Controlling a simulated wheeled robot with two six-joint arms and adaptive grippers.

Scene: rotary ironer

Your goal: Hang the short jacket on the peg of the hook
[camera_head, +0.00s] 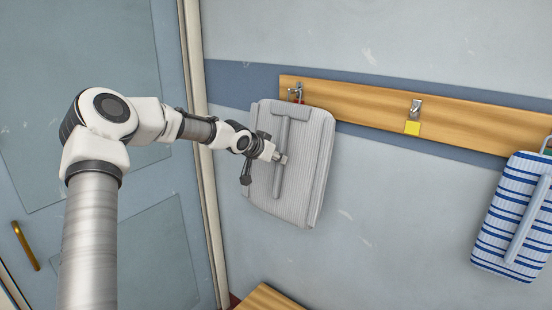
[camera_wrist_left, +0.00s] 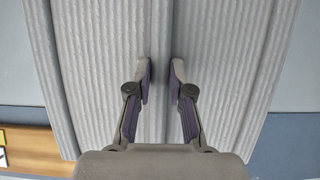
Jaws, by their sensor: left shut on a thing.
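The short jacket (camera_head: 310,165), a grey ribbed garment with a T-shaped raised strip (camera_head: 279,182), is upright in front of the wall, below the left end of a wooden board. My left gripper (camera_head: 281,158) is shut on the strip. In the left wrist view the jacket (camera_wrist_left: 100,60) fills most of the picture, and the fingers of the left gripper (camera_wrist_left: 160,75) are on either side of the strip. A metal hook (camera_head: 297,90) is just above the jacket's top edge, with a bit of red beside it. I cannot tell whether the jacket is on its peg. My right gripper is out of view.
The wooden board (camera_head: 355,107) runs along the wall. A second hook (camera_head: 415,108) with a yellow tag (camera_head: 412,128) is bare. A blue-and-white striped garment (camera_head: 510,215) hangs at the right. A door (camera_head: 80,100) is at the left, and a wooden surface (camera_head: 268,298) is below.

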